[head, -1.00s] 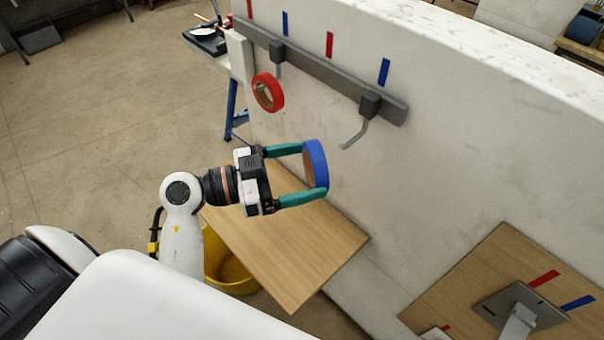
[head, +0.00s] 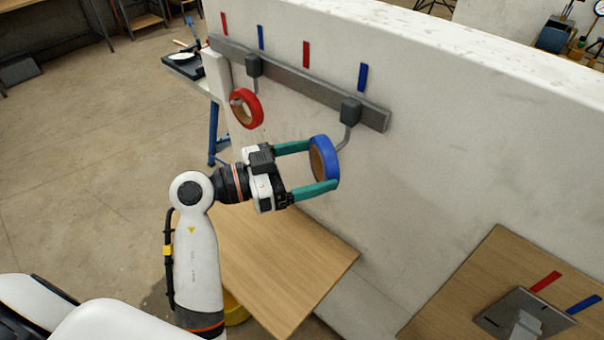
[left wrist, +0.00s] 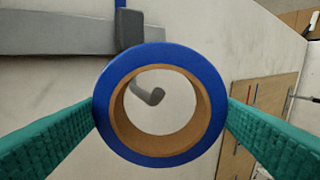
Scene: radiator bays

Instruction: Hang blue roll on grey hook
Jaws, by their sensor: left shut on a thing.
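My left gripper (head: 317,170) is shut on the blue roll (head: 331,158), with a teal finger on each side of its rim. The roll's open hole faces the wall. The grey hook (head: 349,118) is on the rail beneath a blue strip, and its bent arm runs down behind the roll in the head view. In the left wrist view, the blue roll (left wrist: 160,153) fills the middle, and the tip of the grey hook (left wrist: 151,95) shows through its hole. I cannot tell whether the tip has entered the hole. My right gripper is not in view.
A red roll (head: 246,109) hangs on another hook (head: 253,66) farther left on the grey rail (head: 300,82). Red and blue strips mark the wall above it. A wooden board (head: 275,262) lies below my left arm. Another wooden panel (head: 480,285) is at lower right.

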